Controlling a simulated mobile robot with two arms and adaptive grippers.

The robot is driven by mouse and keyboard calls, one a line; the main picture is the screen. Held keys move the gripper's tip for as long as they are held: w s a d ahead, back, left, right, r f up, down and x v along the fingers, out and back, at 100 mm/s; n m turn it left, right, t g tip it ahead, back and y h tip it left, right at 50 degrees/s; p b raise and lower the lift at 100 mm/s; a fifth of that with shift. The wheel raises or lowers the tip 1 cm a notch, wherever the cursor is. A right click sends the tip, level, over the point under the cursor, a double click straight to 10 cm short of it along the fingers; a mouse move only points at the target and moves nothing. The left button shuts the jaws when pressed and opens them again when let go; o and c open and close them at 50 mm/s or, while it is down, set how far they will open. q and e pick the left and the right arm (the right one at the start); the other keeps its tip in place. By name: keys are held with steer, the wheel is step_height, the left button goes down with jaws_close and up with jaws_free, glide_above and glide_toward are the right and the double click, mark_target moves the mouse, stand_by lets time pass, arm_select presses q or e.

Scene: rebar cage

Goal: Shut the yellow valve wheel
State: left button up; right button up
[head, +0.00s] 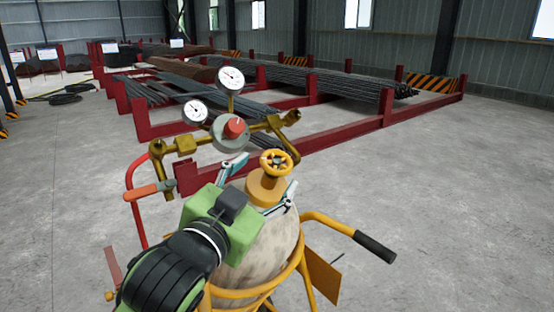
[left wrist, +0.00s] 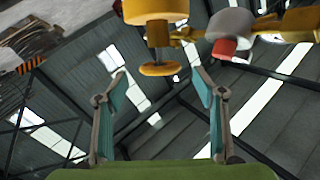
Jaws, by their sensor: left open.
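The yellow valve wheel (head: 276,162) sits on top of a tan-orange valve body (head: 266,188) on a pale gas cylinder (head: 258,262). My left gripper (head: 262,182) is open and empty, with its teal-padded fingers on either side of the valve body in the head view, just below the wheel. In the left wrist view, the wheel (left wrist: 160,69) shows edge-on between the two spread fingertips (left wrist: 160,76), with the valve body (left wrist: 152,10) above it. I cannot tell how far ahead of the fingertips it is. My right gripper is not in view.
A brass regulator with two gauges (head: 231,78) and a red knob (head: 235,127) stands close behind the wheel. The yellow cart handle (head: 330,225) has a black grip at right. Red racks (head: 345,142) of rebar lie behind; the floor at right is clear.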

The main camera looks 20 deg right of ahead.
mark_target(277, 158)
arm_select(q)
steer(key=p+x, duration=0.1)
steer(key=x, duration=0.5)
steer(key=shift+w+d, duration=0.15)
steer(key=c, duration=1.1)
